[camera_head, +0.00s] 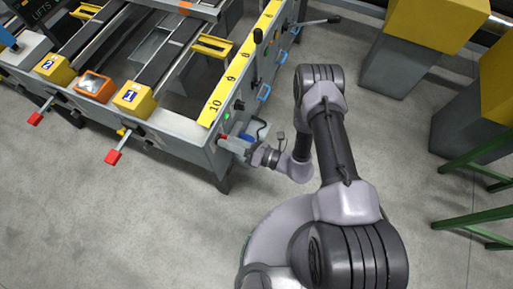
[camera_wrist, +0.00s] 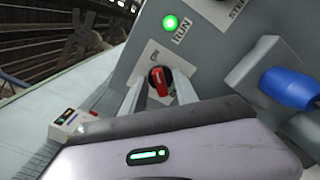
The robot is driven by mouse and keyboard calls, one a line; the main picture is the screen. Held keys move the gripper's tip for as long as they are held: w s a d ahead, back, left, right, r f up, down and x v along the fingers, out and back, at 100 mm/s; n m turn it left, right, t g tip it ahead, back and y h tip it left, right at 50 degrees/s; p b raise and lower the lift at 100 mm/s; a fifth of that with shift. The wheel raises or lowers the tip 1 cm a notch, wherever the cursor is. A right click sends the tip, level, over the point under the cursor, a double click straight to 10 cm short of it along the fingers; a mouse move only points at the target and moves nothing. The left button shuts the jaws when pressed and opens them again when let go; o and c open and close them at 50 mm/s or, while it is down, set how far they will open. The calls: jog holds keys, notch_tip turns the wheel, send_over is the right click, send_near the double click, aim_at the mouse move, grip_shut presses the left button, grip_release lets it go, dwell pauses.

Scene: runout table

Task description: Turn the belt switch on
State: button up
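The belt switch (camera_wrist: 159,81) is a red rotary knob with a black surround on a white plate, low on the grey panel in the wrist view. Its red handle is near upright in that view, slightly tilted. In the head view my gripper (camera_head: 240,148) is at the table's corner panel, hiding most of the switch.
A blue connector (camera_wrist: 290,88) sticks out right of the switch. The runout table (camera_head: 190,137) has red-tipped levers (camera_head: 114,157) along its front. Yellow-topped grey posts (camera_head: 405,60) and a green frame (camera_head: 475,168) stand at right. Open floor lies between.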

jog(key=p+v, duration=0.3)
jog(key=v, duration=1.4)
jog(key=shift+d, duration=0.2)
jog(key=shift+s, duration=0.1)
jog(key=w+d+r+n+g+h, duration=0.15)
jog(key=r+n+g, duration=0.25)
jog(key=r+n, duration=0.45)
jog(key=w+r+n+g+h, duration=0.25)
jog(key=r+n+g, duration=0.25)
jog(key=r, duration=0.6)
jog(key=s+r+n+t+h, duration=0.2)
jog(key=s+r+n+h, duration=0.1)
jog(key=r, duration=0.4)
jog(key=s+d+r+n+t+h, duration=0.1)
jog(key=s+r+n+t+h, duration=0.2)
jog(key=r+n, duration=0.3)
jog(key=s+r+n+t+h, duration=0.3)
jog(key=s+r+n+h, duration=0.1)
jog(key=r, duration=0.5)
jog(key=shift+d+n+h, duration=0.3)
jog(key=shift+d+n, duration=0.05)
